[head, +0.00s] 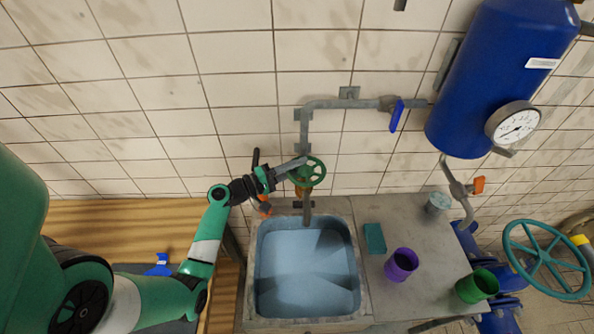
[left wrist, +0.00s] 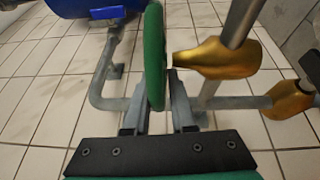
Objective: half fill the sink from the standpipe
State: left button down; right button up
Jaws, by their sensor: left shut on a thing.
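The standpipe (head: 305,205) comes down the tiled wall and ends over the back edge of the sink. Its green handwheel (head: 318,178) is at the wall above the sink. My left gripper (head: 300,167) reaches in from the left and is shut on the wheel's rim. In the left wrist view the green handwheel (left wrist: 155,55) stands edge-on between the two fingers (left wrist: 160,115). The grey-rimmed sink (head: 252,270) has a pale blue inside; I cannot tell the water depth. No stream shows clearly below the spout. My right gripper is out of view.
A teal block (head: 374,238), a purple cup (head: 401,265), a green cup (head: 477,286) and a grey cup (head: 437,204) are on the counter right of the sink. A blue tank (head: 495,75) with a gauge (head: 516,124) hangs above. A wooden bench (head: 110,215) is at left.

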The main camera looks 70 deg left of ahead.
pick_arm(q)
jog(key=shift+w+r, duration=0.1)
jog(key=shift+r, duration=0.3)
jog(key=c, duration=0.8)
grip_release()
jog(key=shift+w, duration=0.1)
jog(key=shift+c, duration=0.2)
jog(key=shift+f, duration=0.15)
